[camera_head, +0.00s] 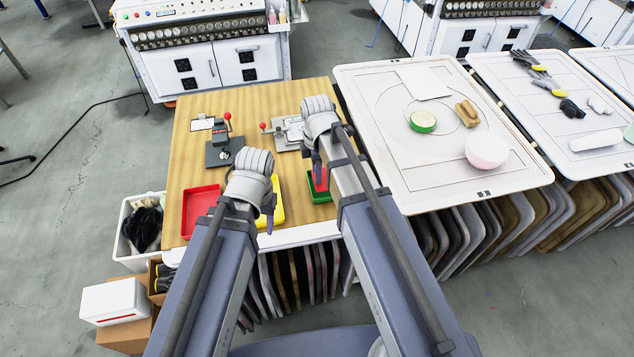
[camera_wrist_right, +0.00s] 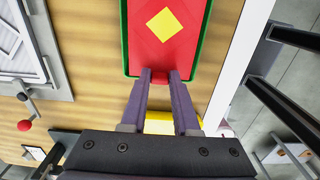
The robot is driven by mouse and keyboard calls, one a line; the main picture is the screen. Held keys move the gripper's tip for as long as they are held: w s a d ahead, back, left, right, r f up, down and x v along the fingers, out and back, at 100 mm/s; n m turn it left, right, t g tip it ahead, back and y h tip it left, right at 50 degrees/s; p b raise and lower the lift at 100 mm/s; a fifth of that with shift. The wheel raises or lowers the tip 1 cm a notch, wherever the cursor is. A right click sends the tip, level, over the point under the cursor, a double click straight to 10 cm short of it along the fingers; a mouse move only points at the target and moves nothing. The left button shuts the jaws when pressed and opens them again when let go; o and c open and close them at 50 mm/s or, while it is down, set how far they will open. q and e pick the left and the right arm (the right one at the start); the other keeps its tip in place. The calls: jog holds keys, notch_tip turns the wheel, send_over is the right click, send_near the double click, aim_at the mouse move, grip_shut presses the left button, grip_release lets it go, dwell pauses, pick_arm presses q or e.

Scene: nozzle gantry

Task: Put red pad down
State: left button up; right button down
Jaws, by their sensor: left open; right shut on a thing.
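The red pad (camera_wrist_right: 139,45) with a yellow diamond on it lies within the outline of the green tray (camera_wrist_right: 207,28) in the right wrist view. I cannot tell whether it touches the tray's floor. My right gripper (camera_wrist_right: 160,75) is shut on the near edge of the red pad. In the head view the red pad (camera_head: 322,181) and green tray (camera_head: 318,198) are partly hidden by my right arm. My left gripper (camera_head: 268,218) is open and empty over the yellow tray (camera_head: 278,207).
A red tray (camera_head: 199,203) stands left of the yellow one on the wooden table (camera_head: 190,120). Two fixtures with red-knobbed levers, a black one (camera_head: 224,152) and a grey one (camera_head: 288,133), stand behind. A white screen frame (camera_head: 450,190) with a pink bowl (camera_head: 486,150) is at right.

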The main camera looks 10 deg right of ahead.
pick_arm(q)
jog(key=shift+f+b, duration=1.65)
jog(key=shift+f, duration=0.15)
pick_arm(e)
jog(key=shift+f, duration=1.8)
pick_arm(q)
jog(key=shift+f, duration=0.25)
pick_arm(e)
jog(key=shift+f, duration=0.25)
pick_arm(q)
jog(key=shift+r, duration=0.15)
pick_arm(e)
jog(key=c, duration=0.7)
grip_release()
jog(key=shift+r, duration=0.1)
jog(key=shift+o, duration=0.2)
